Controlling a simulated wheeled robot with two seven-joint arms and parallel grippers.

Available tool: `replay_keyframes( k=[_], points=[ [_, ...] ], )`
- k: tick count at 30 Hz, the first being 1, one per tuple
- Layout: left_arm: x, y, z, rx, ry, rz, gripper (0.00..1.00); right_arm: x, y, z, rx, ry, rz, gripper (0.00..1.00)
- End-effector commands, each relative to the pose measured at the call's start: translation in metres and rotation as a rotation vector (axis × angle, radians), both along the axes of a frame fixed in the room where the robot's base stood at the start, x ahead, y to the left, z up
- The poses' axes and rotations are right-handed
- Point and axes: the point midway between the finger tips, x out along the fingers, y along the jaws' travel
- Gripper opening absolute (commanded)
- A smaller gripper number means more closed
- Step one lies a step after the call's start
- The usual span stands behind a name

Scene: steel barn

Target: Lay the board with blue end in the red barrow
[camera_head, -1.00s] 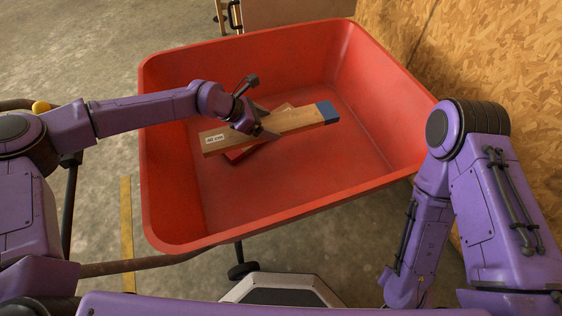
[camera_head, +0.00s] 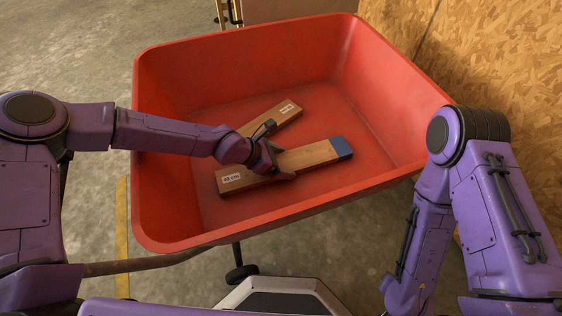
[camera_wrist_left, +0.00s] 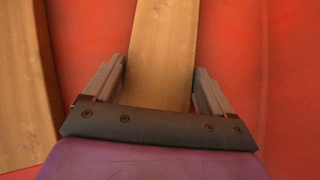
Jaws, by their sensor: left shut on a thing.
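The board with blue end (camera_head: 308,157) is a flat wooden plank with a white length label at its left end and a blue right end. It is inside the red barrow (camera_head: 300,208), low over or on its floor; I cannot tell whether it touches. My left gripper (camera_head: 275,165) is shut on the board near its middle. In the left wrist view the board (camera_wrist_left: 165,50) runs between the two fingers (camera_wrist_left: 158,88). My right arm shows at the right of the head view, but its gripper is out of view.
Another wooden board (camera_head: 280,118) with a white label lies in the barrow behind the held one. It also shows at the left of the left wrist view (camera_wrist_left: 22,90). The barrow's right floor is clear. A chipboard wall (camera_head: 500,60) stands at the right.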

Motion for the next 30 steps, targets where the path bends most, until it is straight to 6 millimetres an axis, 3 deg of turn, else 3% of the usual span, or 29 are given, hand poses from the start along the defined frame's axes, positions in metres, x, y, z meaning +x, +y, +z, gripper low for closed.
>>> replay_keyframes(
  k=[1, 2, 3, 12, 24, 30],
  points=[
    [0.000, 0.000, -0.001, -0.001, 0.000, 0.000, 0.41, 0.000, 0.000, -0.001, 0.000, 0.000, 0.000, 0.43],
    [0.000, 0.000, -0.002, 0.000, 0.000, 0.000, 0.87, 0.000, 0.000, -0.001, 0.000, 0.000, 0.000, 0.43],
    [0.000, 0.000, -0.001, 0.000, 0.000, 0.000, 1.00, 0.000, 0.000, 0.000, 0.000, 0.000, 0.000, 0.43],
    [-0.001, 0.004, 0.006, 0.000, 0.001, 0.002, 1.00, 0.000, 0.000, 0.004, 0.000, 0.000, 0.000, 0.43],
    [-0.026, 0.064, 0.074, -0.002, 0.000, 0.005, 1.00, 0.000, 0.000, 0.042, 0.000, 0.000, 0.000, 0.43],
    [-0.032, 0.078, 0.086, -0.001, 0.000, 0.000, 1.00, 0.000, 0.000, 0.046, 0.000, 0.000, 0.000, 0.43]
  ],
)
